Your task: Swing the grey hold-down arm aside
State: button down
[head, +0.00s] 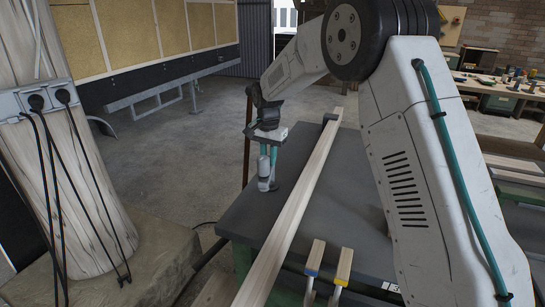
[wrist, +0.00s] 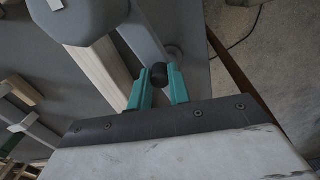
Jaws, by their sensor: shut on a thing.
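The grey hold-down arm (wrist: 143,38) runs up the wrist view beside the pale wooden beam, with a black knob (wrist: 159,72) at its near end. My gripper (wrist: 165,78) has its teal fingers on either side of this knob, shut on it. In the head view my gripper (head: 267,165) points down at the left part of the grey table, to the left of the beam (head: 297,205). The fingers and my wrist hide most of the hold-down arm there.
The grey table (head: 345,200) carries the long beam. A dark block (head: 331,118) stands at the beam's far end. Two clamps (head: 314,255) with wooden bars sit at the near edge. A wooden post (head: 60,150) with cables stands left; open floor lies between.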

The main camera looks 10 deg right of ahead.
jog(key=shift+w+a+m, duration=0.2)
jog(key=shift+a+m, duration=0.15)
jog(key=shift+m, duration=0.75)
jog(key=c, duration=1.3)
grip_release()
notch_tip(320, 180, up, 8)
jog(key=shift+f, duration=0.15)
